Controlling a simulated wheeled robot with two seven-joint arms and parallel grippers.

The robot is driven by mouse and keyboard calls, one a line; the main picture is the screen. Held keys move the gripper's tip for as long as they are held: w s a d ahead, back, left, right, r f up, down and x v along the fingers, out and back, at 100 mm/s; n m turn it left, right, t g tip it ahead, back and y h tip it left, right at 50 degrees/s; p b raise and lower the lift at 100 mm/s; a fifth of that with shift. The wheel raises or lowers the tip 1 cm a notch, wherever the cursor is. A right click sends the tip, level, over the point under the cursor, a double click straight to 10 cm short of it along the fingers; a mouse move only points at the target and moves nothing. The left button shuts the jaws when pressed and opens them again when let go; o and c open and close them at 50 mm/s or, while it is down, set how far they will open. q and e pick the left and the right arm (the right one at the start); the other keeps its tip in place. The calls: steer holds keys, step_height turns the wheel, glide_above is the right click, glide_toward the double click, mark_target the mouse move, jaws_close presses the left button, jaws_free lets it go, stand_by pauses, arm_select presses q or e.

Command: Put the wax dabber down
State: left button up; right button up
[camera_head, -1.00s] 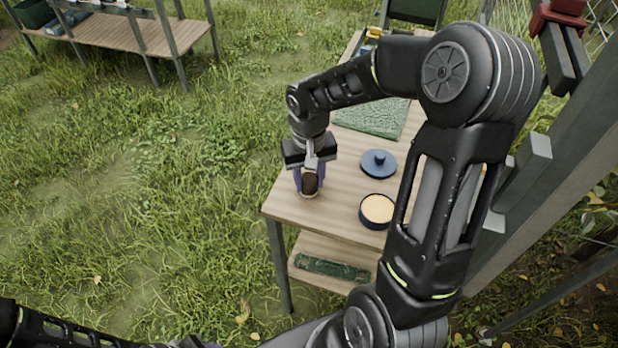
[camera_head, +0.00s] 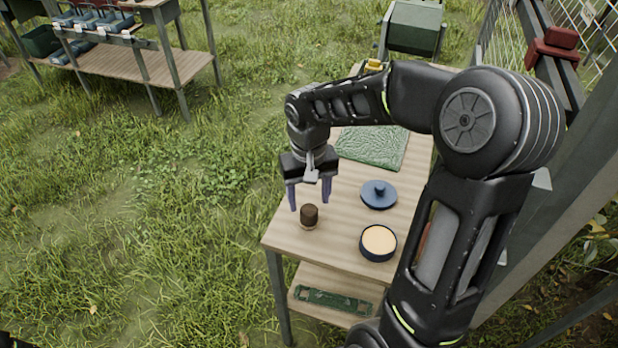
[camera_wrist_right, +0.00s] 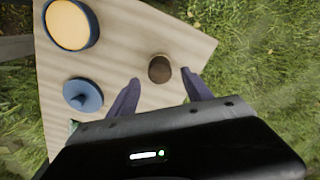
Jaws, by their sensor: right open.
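The wax dabber (camera_head: 309,216), a small piece with a dark brown top and a paler base, stands on the wooden table near its front left edge. It also shows in the right wrist view (camera_wrist_right: 160,69), ahead of and between the fingers. My right gripper (camera_head: 310,207) is open and empty, with its purple fingertips above the dabber and apart from it; the fingers also show in the wrist view (camera_wrist_right: 158,85). A round dark blue tin of pale wax (camera_head: 378,242) stands open to the right. Its blue knobbed lid (camera_head: 378,194) lies behind it. My left gripper is out of view.
The wooden table (camera_head: 340,212) has a green textured mat (camera_head: 372,147) at the back. A green tool (camera_head: 333,301) lies on the lower shelf. A post and a wire fence (camera_head: 510,45) stand at the right. Bare tabletop lies around the dabber.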

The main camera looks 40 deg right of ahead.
mark_target(309, 210)
step_height(309, 210, up, 7)
stand_by(0.3)
stand_by(0.5)
